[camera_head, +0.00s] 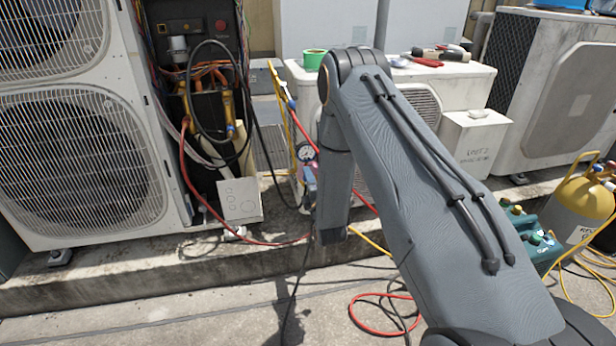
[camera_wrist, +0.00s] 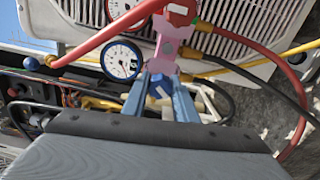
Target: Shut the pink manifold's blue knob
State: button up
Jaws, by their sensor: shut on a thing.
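The pink manifold (camera_wrist: 165,52) hangs in front of a white condenser's grille in the wrist view, tilted in the picture. Its blue knob (camera_wrist: 158,88) is between the two blue fingers of my gripper (camera_wrist: 160,88), which are shut on it; the fingers partly hide it. A red knob (camera_wrist: 183,9) is at the manifold's top end. A white-faced gauge (camera_wrist: 122,61) with a blue rim sits beside the manifold, and a second gauge (camera_wrist: 122,6) is cut by the top edge. In the head view my arm hides most of the manifold; one gauge (camera_head: 306,153) shows left of the arm.
Red (camera_wrist: 100,36), yellow and black hoses run around the manifold. In the head view an open unit with wiring (camera_head: 200,100) stands left, and a yellow cylinder (camera_head: 583,205) and a teal pump (camera_head: 535,240) stand right. A red hose (camera_head: 380,325) lies on the floor.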

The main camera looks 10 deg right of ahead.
jog(key=m+p, duration=0.3)
jog(key=m, duration=0.4)
jog(key=m+p, duration=0.1)
jog(key=m, duration=0.3)
jog(key=m+p, duration=0.1)
jog(key=m, duration=0.2)
jog(key=shift+m, duration=0.3)
jog(key=m+p, duration=0.2)
jog(key=m, duration=0.4)
jog(key=m+p, duration=0.1)
jog(key=m, duration=0.6)
jog(key=shift+f, duration=0.1)
jog(key=o, duration=1)
jog(key=shift+o, duration=0.2)
